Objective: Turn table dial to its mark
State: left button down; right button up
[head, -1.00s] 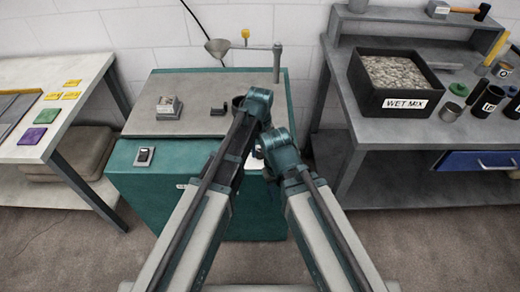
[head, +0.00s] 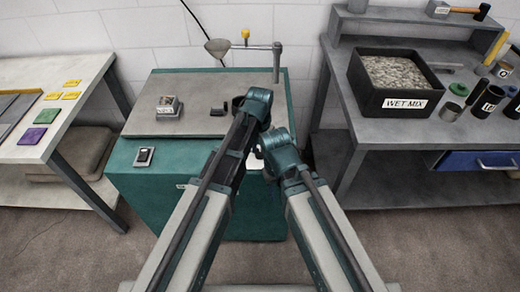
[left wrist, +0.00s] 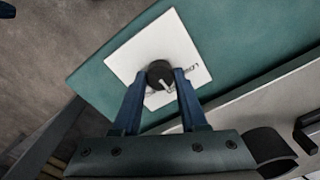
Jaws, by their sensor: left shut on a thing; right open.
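In the left wrist view a round black dial (left wrist: 159,73) sits on a white square plate (left wrist: 140,53) set on a teal surface. A pale pointer line on the dial runs toward the lower right of that picture. My left gripper (left wrist: 161,77) is shut on the dial, one blue finger on each side. Whether the pointer meets a mark cannot be told. In the head view my arms hide the dial and both gripper tips.
The teal cabinet (head: 138,188) has a grey top (head: 195,90) with a small labelled box (head: 168,106) on it. A light table (head: 45,140) is at the left. A bench with a black WET MIX bin (head: 392,108) is at the right.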

aim_at(260, 152)
pick_arm(q)
jog(key=shift+m, duration=0.5)
jog(key=shift+c, duration=2.2)
grip_release()
jog(key=shift+r, duration=0.1)
notch_tip(260, 152, up, 14)
jog(key=p, duration=1.3)
jog(key=shift+f+p, duration=0.2)
jog(key=shift+p, duration=0.2)
